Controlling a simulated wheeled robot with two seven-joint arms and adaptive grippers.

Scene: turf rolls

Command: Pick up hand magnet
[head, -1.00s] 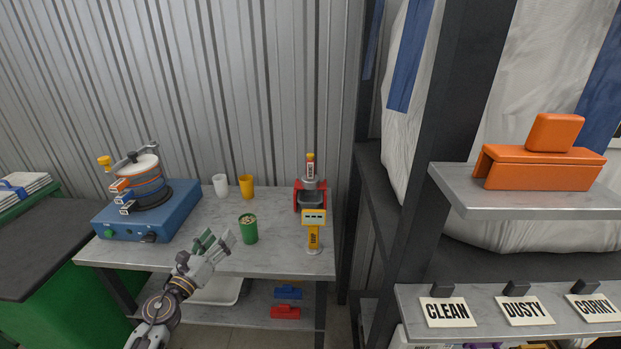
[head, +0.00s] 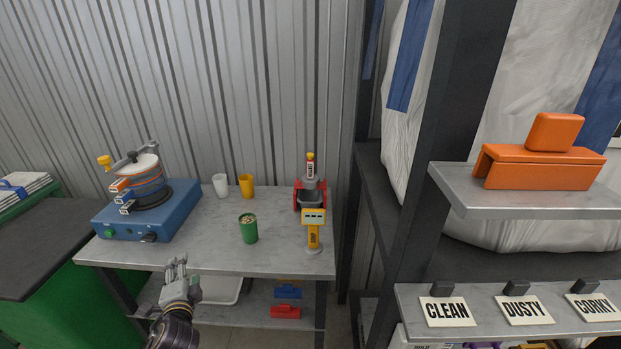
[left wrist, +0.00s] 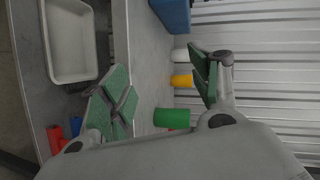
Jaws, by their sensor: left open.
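No thing in view is marked as the hand magnet, and I cannot tell for sure which one it is. A blue handled block (head: 288,292) and a red handled block (head: 286,312) lie on the lower shelf. A slim labelled piece with a red and yellow top (head: 310,165) stands upright in the red and yellow device (head: 313,216) on the table. My left gripper (head: 176,264) is at the table's front edge, left of these. In the left wrist view its green-padded fingers (left wrist: 162,88) are spread, with nothing held. My right gripper is out of view.
The table (head: 205,255) bears a blue machine (head: 165,218), a white cup (head: 220,186), a yellow cup (head: 246,187) and a filled green cup (head: 249,230). A white tray (left wrist: 70,45) lies below. A dark shelf post (head: 432,140) stands to the right.

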